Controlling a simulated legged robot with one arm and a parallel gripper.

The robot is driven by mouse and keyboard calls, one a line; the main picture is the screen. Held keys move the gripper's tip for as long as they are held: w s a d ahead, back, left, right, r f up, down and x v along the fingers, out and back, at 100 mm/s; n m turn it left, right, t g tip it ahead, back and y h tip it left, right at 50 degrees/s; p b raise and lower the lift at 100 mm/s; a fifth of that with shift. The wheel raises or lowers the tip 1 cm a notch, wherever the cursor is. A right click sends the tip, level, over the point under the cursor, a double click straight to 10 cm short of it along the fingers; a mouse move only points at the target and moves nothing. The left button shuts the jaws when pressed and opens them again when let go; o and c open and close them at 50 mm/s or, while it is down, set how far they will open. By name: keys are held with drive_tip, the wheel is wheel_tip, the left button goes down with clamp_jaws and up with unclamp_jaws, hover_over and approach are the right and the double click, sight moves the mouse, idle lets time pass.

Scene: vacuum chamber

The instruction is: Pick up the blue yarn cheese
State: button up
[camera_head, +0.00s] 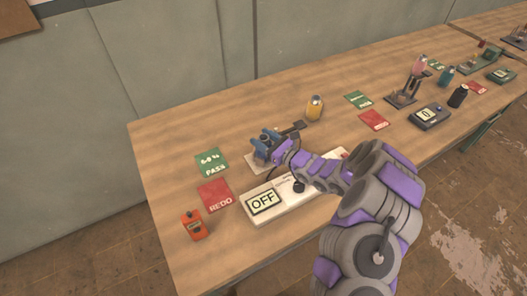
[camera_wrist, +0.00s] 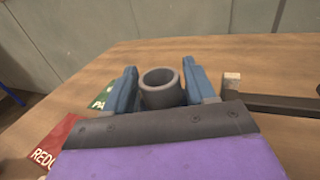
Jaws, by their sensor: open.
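My gripper (camera_head: 267,140) is over the near-left part of the table, its blue fingers open. In the wrist view the two fingers (camera_wrist: 160,82) stand on either side of a grey hollow tube (camera_wrist: 161,88), with a small gap visible at the left. The tube is upright; its lower part is hidden behind my wrist. It may be the core of the blue yarn cheese, but no blue yarn can be told apart from the blue fingers. A teal-blue yarn package (camera_head: 446,77) stands farther off at the right.
A white device reading OFF (camera_head: 287,206) lies under my arm. A green PASS card (camera_head: 211,162), red REDO card (camera_head: 215,194) and orange handheld device (camera_head: 194,225) are to the left. A yellow yarn package (camera_head: 314,108) and dark bar (camera_wrist: 285,103) are close to the gripper.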

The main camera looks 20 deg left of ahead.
clamp_jaws()
idle(0.5)
drive_tip(key=shift+r, duration=0.1)
